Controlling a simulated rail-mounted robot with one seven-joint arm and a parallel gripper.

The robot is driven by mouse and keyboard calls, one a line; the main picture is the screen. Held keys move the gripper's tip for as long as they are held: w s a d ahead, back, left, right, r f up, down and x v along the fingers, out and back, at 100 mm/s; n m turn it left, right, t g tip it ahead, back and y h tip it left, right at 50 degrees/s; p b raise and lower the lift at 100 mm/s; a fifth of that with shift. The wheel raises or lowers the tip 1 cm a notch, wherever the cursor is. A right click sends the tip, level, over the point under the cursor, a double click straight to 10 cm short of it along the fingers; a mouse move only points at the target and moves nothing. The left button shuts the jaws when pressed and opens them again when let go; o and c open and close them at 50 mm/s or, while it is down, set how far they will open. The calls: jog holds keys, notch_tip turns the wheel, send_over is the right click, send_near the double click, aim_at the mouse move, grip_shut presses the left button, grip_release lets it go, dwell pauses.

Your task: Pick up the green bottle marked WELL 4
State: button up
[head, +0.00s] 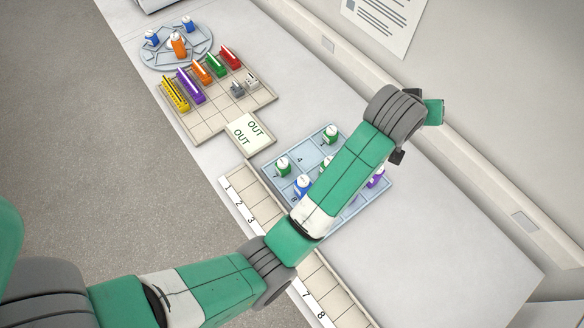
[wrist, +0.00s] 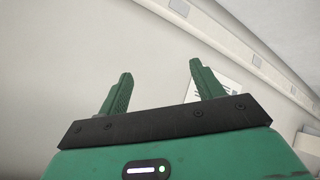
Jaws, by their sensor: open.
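A blue tray (head: 270,158) with compartments holds several bottles, partly hidden by my arm. Green bottles with white caps stand upright in it: one at the tray's far corner (head: 331,136), one near its left corner (head: 282,168), and one at the arm's edge, partly hidden (head: 326,162). A "4" is printed on the tray floor between them. Labels on the bottles are too small to read, so I cannot tell which is WELL 4. My gripper (wrist: 162,72) is open and empty in the wrist view, raised and facing the wall, away from the bottles.
A blue bottle (head: 303,187) and a purple bottle (head: 376,180) share the tray. A numbered strip of slots (head: 262,207) runs along the tray's front. An OUT pad (head: 250,135), a beige rack grid (head: 205,122) and a round tray (head: 150,58) lie further left. The right bench is clear.

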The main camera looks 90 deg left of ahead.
jog(key=s+a+f+n+g+h+b, duration=0.1)
jog(key=s+a+f+n+g+h, duration=0.35)
jog(key=s+f, duration=1.2)
jog(key=n+g+h+b, duration=0.1)
jog(key=n+g+h, duration=0.15)
jog(key=n, duration=0.35)
send_over(283, 162)
jog(key=shift+h, duration=0.3)
jog(key=f, duration=1.2)
jog(key=shift+a, duration=0.3)
jog(key=shift+d+f, duration=0.2)
jog(key=shift+f, duration=1.7)
jog(key=shift+d+f, duration=0.15)
jog(key=shift+f, duration=1.75)
jog(key=shift+c, duration=0.3)
jog(key=c, duration=1)
